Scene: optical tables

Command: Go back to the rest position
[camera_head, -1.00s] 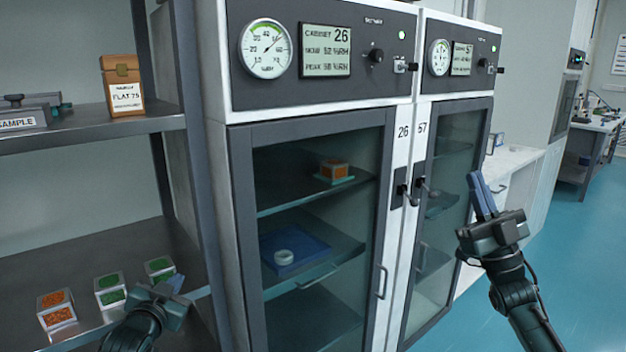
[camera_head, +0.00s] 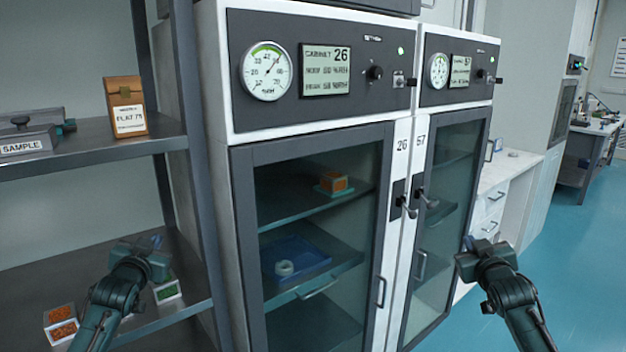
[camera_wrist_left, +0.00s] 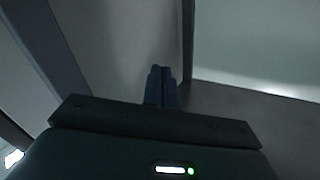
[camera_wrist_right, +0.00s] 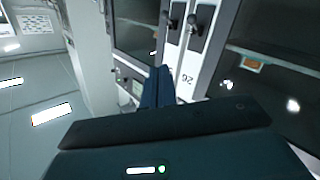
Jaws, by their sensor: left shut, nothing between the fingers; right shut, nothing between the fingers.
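My left gripper (camera_head: 156,242) is at the lower left in the head view, in front of the lower shelf. Its fingers (camera_wrist_left: 161,87) are together and empty in the left wrist view. The left arm partly hides the small boxes on the lower shelf.
Cabinet 26 (camera_head: 236,180) has a shut glass door; inside are an orange box (camera_head: 334,182) and a blue tray (camera_head: 318,252). Cabinet 57 (camera_head: 487,112) stands to its right. Blue floor (camera_head: 575,270) is free at right.

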